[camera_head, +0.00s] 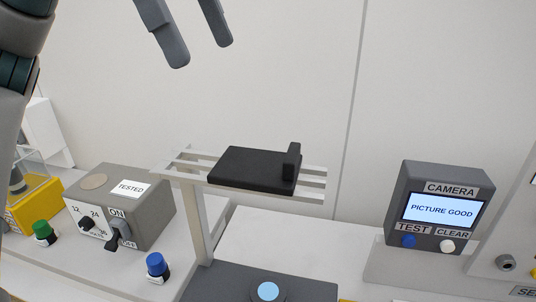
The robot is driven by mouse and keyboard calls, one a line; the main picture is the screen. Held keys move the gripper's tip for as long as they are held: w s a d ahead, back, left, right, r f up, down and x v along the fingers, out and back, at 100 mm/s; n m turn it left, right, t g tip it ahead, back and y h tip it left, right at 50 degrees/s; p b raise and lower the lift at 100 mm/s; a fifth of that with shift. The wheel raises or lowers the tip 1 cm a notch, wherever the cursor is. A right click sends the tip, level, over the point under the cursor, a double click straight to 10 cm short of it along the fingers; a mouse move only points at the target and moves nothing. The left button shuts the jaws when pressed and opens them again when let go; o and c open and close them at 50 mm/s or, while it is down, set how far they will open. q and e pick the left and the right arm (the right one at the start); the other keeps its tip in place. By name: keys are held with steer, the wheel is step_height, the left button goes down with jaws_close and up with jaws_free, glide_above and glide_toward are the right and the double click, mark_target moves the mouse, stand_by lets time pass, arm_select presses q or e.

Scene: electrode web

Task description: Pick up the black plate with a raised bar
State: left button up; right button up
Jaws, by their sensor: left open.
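The black plate (252,169) lies flat on a pale slatted rack (314,184) in the middle of the head view. Its raised bar (292,161) stands upright at the plate's right end. My left gripper (200,52) is at the top, above and to the left of the plate. Its two grey fingers are apart with nothing between them, clear of the plate. My right gripper is not in view.
Left of the rack stands a grey box (152,219) with a TESTED label, dial and switch. Blue (156,264) and green (42,229) buttons are nearby. A camera screen unit (437,176) reading PICTURE GOOD stands right. The space above the plate is clear.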

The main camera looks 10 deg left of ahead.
arm_select(q)
steer(key=p, duration=0.3)
glide_above(239, 161)
steer(key=f, duration=1)
steer(key=shift+w+a+f, duration=0.1)
steer(key=shift+a, duration=0.1)
steer(key=shift+d+f, duration=0.2)
steer(key=shift+f, duration=0.3)
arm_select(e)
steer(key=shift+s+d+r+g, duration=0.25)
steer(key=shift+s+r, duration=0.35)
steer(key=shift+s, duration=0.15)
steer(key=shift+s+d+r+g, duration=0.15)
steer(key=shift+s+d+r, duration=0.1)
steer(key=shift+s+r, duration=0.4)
